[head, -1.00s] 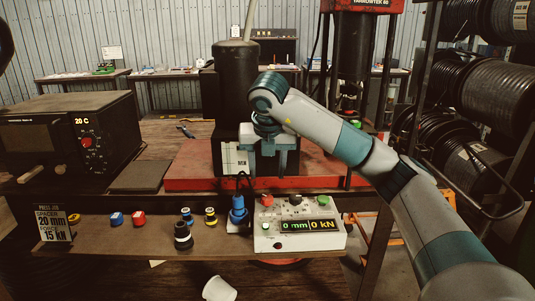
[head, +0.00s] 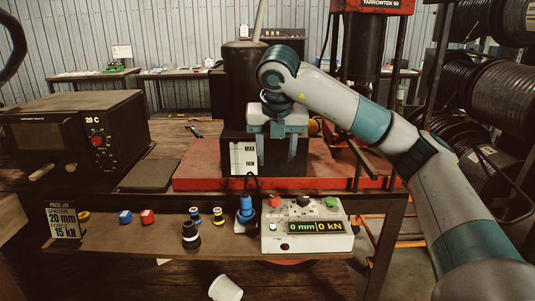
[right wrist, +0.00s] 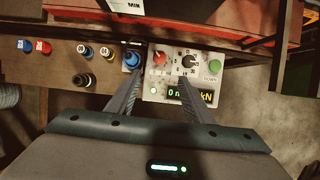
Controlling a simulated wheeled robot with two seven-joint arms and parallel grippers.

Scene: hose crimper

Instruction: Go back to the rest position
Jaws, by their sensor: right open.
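My right gripper (head: 277,168) is open and empty. In the head view it hangs fingers down in front of the black reservoir with the MAX/MIN label (head: 244,160). In the right wrist view the open fingers (right wrist: 163,68) appear above the press control box (right wrist: 178,62), with nothing between them. The control box also shows in the head view (head: 292,244), reading 0 mm and 0 kN. My left gripper is not in view.
A shelf (head: 130,240) holds a press job card (head: 63,221), small blue and red parts, dark fittings and a blue plug (head: 245,212). An oven (head: 60,137) stands left, hose reels (head: 490,100) right. A white cup (head: 226,288) lies below.

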